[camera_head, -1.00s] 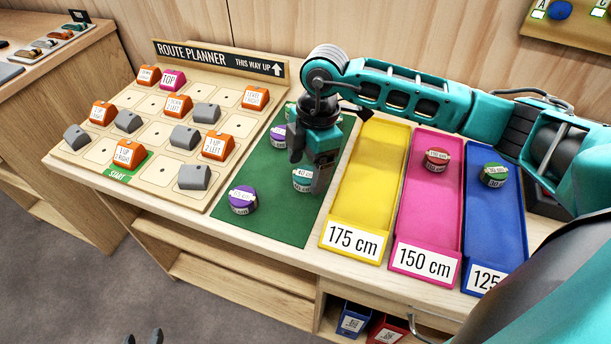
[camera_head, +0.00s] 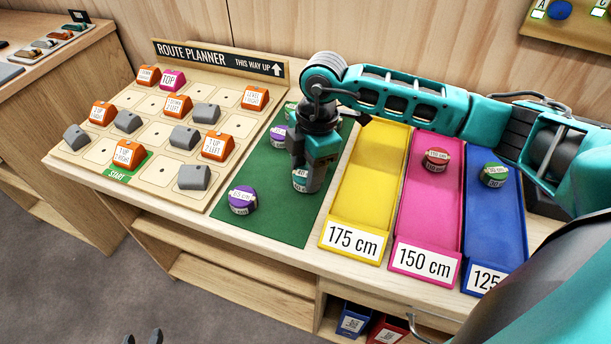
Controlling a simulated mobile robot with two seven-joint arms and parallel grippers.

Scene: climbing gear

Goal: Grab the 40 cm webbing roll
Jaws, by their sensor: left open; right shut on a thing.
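The 40 cm webbing roll (camera_head: 299,185) is teal with a pale label, at the right side of the green mat (camera_head: 262,218). My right gripper (camera_head: 310,184) comes down over it from above and is shut on it, hiding much of the roll. I cannot tell whether the roll is still touching the mat. My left gripper (camera_head: 143,338) shows only its fingertips at the bottom edge, open and empty, well in front of the table.
A purple roll (camera_head: 242,201) lies left of my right gripper; other rolls (camera_head: 278,135) sit behind it. Yellow (camera_head: 367,195), pink (camera_head: 427,205) and blue (camera_head: 494,225) trays stand to the right. The route planner board (camera_head: 100,165) is at left.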

